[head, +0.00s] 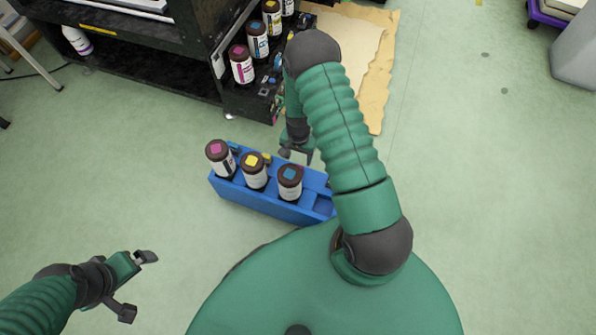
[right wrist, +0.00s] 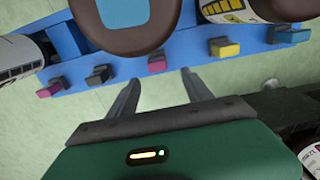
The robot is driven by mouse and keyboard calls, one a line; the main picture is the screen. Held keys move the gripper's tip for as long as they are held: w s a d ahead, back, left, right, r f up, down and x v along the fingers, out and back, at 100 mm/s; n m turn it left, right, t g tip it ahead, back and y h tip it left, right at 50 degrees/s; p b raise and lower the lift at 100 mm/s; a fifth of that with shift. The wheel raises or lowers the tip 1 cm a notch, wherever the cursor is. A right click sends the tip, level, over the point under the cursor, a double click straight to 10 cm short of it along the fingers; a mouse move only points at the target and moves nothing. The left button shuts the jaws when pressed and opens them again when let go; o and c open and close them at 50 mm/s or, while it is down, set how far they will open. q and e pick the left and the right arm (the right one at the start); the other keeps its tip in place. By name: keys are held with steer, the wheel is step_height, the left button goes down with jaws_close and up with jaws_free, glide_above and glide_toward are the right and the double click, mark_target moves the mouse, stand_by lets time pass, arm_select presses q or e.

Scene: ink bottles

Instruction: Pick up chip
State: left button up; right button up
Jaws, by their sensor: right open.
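A blue rack (head: 255,203) on the floor holds upright bottles with magenta, yellow and blue tops. Small chips stick out along its far side. In the right wrist view, a magenta chip (right wrist: 157,63) sits just ahead of and between the fingertips of my right gripper (right wrist: 161,76), which is open and empty. A yellow chip (right wrist: 225,48), a blue chip (right wrist: 288,35), a dark chip (right wrist: 98,75) and another magenta chip (right wrist: 48,88) flank it. In the head view my right gripper (head: 297,156) is at the rack's far side. My left gripper (head: 139,285) is open and empty.
The blue-topped bottle (head: 290,182) stands beside the magenta chip. A black machine (head: 190,62) holding more bottles (head: 241,64) stands behind the rack. Torn brown cardboard (head: 378,85) lies to its right. The green floor left of the rack is clear.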

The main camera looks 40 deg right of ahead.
step_height(320, 180, down, 2)
steer(key=shift+d+f, duration=0.15)
steer(key=shift+f, duration=0.1)
steer(key=f+b, duration=0.2)
steer(key=f, duration=0.1)
steer(key=f+b, duration=0.2)
steer(key=shift+s+a, duration=0.35)
steer(key=shift+a, duration=0.05)
steer(key=shift+c, duration=0.5)
jaws_close()
